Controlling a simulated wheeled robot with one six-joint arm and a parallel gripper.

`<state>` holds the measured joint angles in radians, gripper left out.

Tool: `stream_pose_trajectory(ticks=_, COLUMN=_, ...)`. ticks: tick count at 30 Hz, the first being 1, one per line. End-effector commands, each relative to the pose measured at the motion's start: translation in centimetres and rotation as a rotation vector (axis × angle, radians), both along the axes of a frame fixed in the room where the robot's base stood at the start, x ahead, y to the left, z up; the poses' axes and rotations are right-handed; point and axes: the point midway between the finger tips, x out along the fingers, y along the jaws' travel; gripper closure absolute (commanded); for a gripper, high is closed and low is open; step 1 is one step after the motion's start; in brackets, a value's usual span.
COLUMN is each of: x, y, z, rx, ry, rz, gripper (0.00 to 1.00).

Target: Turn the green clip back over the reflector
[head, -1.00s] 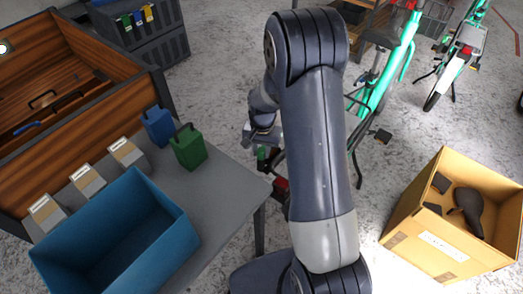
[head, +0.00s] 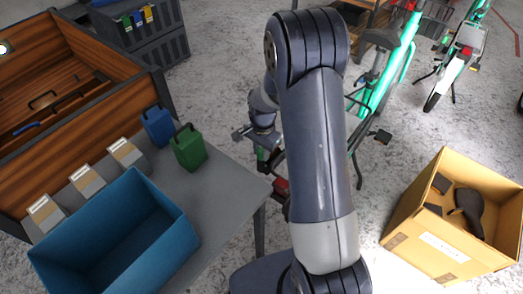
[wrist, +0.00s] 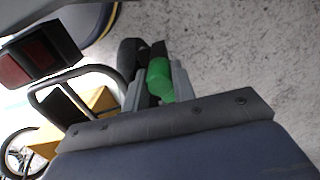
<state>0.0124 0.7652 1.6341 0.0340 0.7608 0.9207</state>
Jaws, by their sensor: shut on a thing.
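The green clip (wrist: 160,82) is between the two grey fingers of my gripper (wrist: 157,88) in the wrist view, and the fingers are shut on it. Dark parts stand just beyond the clip. In the head view a small piece of green (head: 262,166) shows below my gripper (head: 262,150), partly hidden by my wrist and arm. The reflector, red in a dark housing (wrist: 35,55), is at the upper left of the wrist view, apart from the clip. A red block, apparently the same reflector (head: 281,187), shows beside my arm in the head view.
A grey table (head: 225,205) at left carries a blue bin (head: 165,250), a green canister (head: 189,150) and a blue canister (head: 157,127). A cardboard box (head: 400,240) stands on the floor at right. Green bikes (head: 378,90) stand behind my arm.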

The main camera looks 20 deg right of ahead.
Motion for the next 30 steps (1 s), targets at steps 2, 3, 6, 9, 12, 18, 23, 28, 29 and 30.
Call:
stream_pose_trajectory(ticks=2, x=0.1, y=0.0, z=0.1, rx=0.0, ry=-0.002, rz=-0.002, gripper=0.98)
stream_pose_trajectory(ticks=3, x=0.1, y=0.0, z=0.1, rx=0.0, ry=-0.002, rz=-0.002, gripper=0.98)
stream_pose_trajectory(ticks=6, x=0.1, y=0.0, z=0.1, rx=0.0, ry=-0.002, rz=-0.002, gripper=0.98)
stream_pose_trajectory(ticks=9, x=0.1, y=0.0, z=0.1, rx=0.0, ry=-0.002, rz=-0.001, gripper=0.7)
stream_pose_trajectory(ticks=12, x=0.1, y=0.0, z=0.1, rx=0.0, ry=-0.002, rz=-0.001, gripper=0.62)
stream_pose_trajectory(ticks=18, x=0.0, y=0.0, z=0.0, rx=0.001, ry=-0.001, rz=0.0, gripper=0.53)
stream_pose_trajectory(ticks=23, x=0.0, y=0.0, z=0.1, rx=0.001, ry=-0.001, rz=0.0, gripper=0.53)
stream_pose_trajectory(ticks=28, x=0.1, y=0.0, z=2.0, rx=0.0, ry=-0.005, rz=0.0, gripper=0.53)
stream_pose_trajectory(ticks=29, x=0.2, y=-0.1, z=2.5, rx=0.0, ry=-0.005, rz=0.0, gripper=0.53)
stream_pose_trajectory(ticks=30, x=0.2, y=-0.1, z=3.4, rx=0.0, ry=-0.006, rz=0.0, gripper=0.53)
